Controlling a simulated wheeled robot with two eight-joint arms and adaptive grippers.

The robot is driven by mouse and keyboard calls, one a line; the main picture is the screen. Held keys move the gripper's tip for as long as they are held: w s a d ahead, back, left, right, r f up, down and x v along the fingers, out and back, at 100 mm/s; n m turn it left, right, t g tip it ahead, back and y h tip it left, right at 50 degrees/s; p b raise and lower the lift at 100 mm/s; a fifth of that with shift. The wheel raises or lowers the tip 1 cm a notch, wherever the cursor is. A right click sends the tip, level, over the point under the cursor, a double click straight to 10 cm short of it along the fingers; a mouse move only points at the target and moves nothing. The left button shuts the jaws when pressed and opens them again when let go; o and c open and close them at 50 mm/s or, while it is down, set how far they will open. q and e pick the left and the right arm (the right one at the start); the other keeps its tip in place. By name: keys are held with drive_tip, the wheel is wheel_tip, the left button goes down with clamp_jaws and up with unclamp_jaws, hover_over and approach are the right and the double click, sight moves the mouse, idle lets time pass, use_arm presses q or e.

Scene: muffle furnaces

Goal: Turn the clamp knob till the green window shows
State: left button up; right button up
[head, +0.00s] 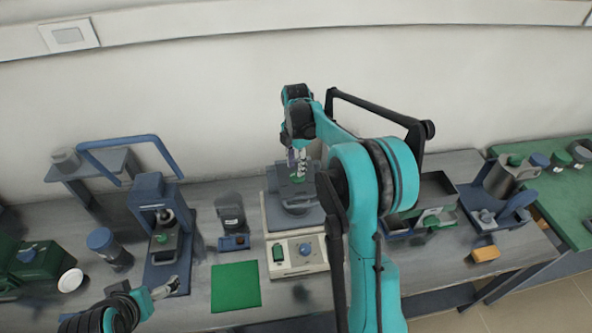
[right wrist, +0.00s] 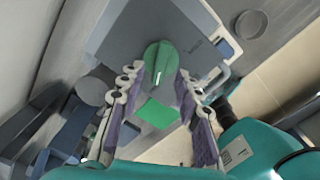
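A green knob (right wrist: 160,62) with a pale line across it sits on a grey plate (right wrist: 120,40) in the right wrist view. My right gripper (right wrist: 158,80) is open, with one finger on each side of the knob; gaps show, and I cannot tell if either finger touches it. A bright green patch (right wrist: 158,113) shows below the knob between the fingers; I cannot tell whether it is a window. In the head view my right gripper (head: 297,160) is over the grey-topped device (head: 268,217). My left gripper (head: 165,288) is low at the left; its opening is unclear.
A green mat (head: 236,286) lies at the table front. A blue-grey press (head: 150,190) and a dark blue jar (head: 104,241) stand left. A grey tray (head: 437,190) and an orange block (head: 486,254) are right. My right arm hides part of the middle.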

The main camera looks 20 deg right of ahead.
drive_tip(key=shift+f, duration=1.35)
clamp_jaws()
